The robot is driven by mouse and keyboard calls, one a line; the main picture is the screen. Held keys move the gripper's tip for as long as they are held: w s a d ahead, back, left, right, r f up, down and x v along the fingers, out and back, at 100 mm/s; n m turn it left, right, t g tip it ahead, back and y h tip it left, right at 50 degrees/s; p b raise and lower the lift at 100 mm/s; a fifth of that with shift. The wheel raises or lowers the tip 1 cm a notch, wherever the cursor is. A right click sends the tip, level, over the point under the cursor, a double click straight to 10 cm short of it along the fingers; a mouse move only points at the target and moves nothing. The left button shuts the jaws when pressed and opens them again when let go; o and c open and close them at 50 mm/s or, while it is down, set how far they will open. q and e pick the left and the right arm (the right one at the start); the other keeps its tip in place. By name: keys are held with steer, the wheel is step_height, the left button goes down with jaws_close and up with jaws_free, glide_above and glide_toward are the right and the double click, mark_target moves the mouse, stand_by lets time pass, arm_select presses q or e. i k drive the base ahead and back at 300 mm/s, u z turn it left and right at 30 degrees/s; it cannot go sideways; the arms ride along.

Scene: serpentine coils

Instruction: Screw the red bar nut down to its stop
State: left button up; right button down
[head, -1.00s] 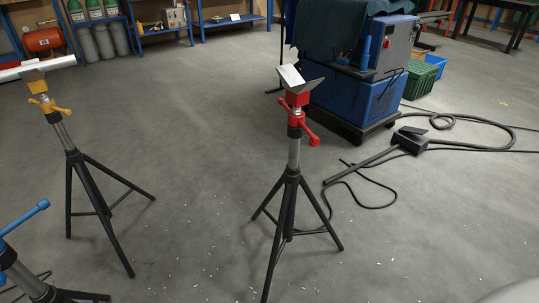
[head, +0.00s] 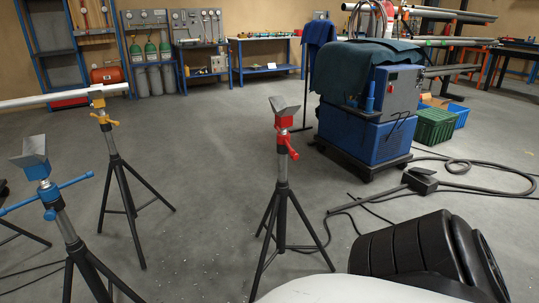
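The red bar nut (head: 286,143) sits on the post of the middle stand, just below its red head block (head: 284,119) and grey V-shaped top (head: 284,104). The bar is seen at an angle, with one arm pointing down to the right. Whether there is a gap between the nut and its stop is too small to tell. The stand's grey post (head: 282,169) and dark tripod legs (head: 281,215) are upright on the floor. Neither of my grippers is in view, and nothing is touching the red nut.
A blue stand (head: 47,191) is at left front and a yellow stand (head: 103,122) behind it, under a long white pipe (head: 45,99). A blue machine (head: 357,133) stands behind right. Cables and a pedal (head: 420,180) lie on the floor. The floor left of the red stand is clear.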

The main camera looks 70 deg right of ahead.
mark_target(281, 139)
steer(key=z, duration=0.55)
steer(key=i, duration=1.3)
steer(key=z, duration=0.9)
